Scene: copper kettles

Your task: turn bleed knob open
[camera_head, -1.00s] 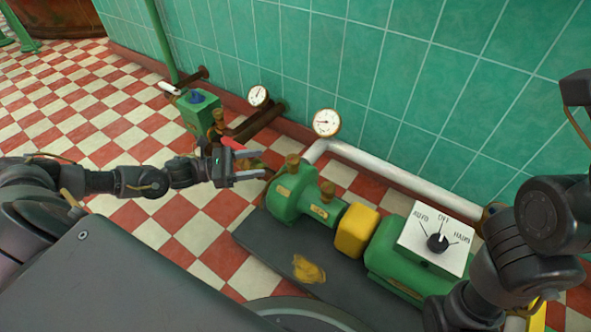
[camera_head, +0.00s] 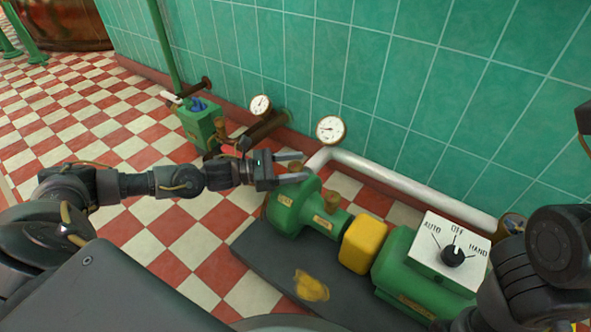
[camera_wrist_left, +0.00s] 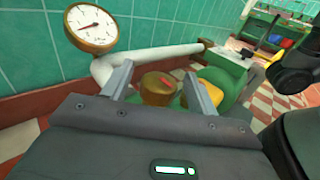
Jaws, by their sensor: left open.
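A green pump (camera_head: 287,207) stands on a dark base plate (camera_head: 262,262). On its top is a brass knob (camera_head: 297,167), which I take for the bleed knob. My left gripper (camera_head: 306,166) is open, its fingers pointing right, with the knob between or just below them. I see no clear contact. A second brass knob (camera_head: 331,199) sits on the pump neck. My right arm shows at the lower right, but its gripper jaws do not.
A yellow coupling (camera_head: 363,245) and a green motor with a white switch box (camera_head: 437,268) stand right of the pump. A white pipe (camera_head: 410,186) and a gauge (camera_head: 331,129) are along the tiled wall. A green box (camera_head: 197,121) stands further left.

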